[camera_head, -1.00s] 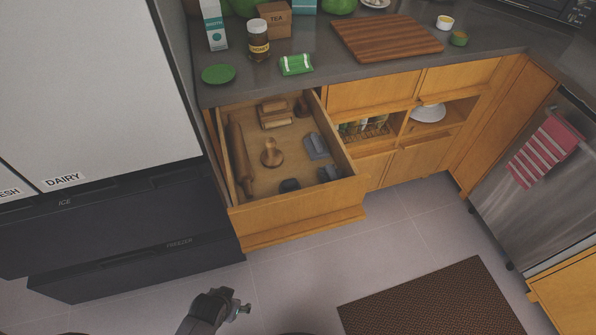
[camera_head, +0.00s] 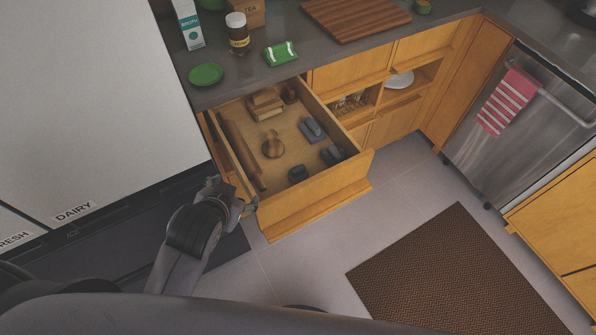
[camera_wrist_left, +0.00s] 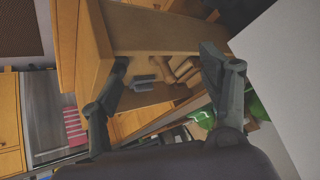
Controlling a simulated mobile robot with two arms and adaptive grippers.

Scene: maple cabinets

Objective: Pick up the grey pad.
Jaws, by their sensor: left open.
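An open wooden drawer (camera_head: 318,190) holds three grey things. One is a lighter grey piece (camera_head: 312,130) near the drawer's right wall, one a darker piece (camera_head: 332,155) near the front right corner, and one a small dark piece (camera_head: 298,173) near the front. I cannot tell for sure which is the grey pad. My left gripper (camera_head: 236,194) is at the drawer's front left corner, outside it, apart from all three. In the left wrist view its fingers (camera_wrist_left: 163,62) are spread and empty, with a grey piece (camera_wrist_left: 143,83) beyond them. My right gripper is not in view.
The drawer also holds a rolling pin (camera_head: 242,154), a round wooden piece (camera_head: 273,146) and wooden blocks (camera_head: 266,102). The fridge (camera_head: 100,90) stands close on the left. The counter (camera_head: 240,72) overhangs the drawer's back. Open floor lies in front, with a brown mat (camera_head: 450,275).

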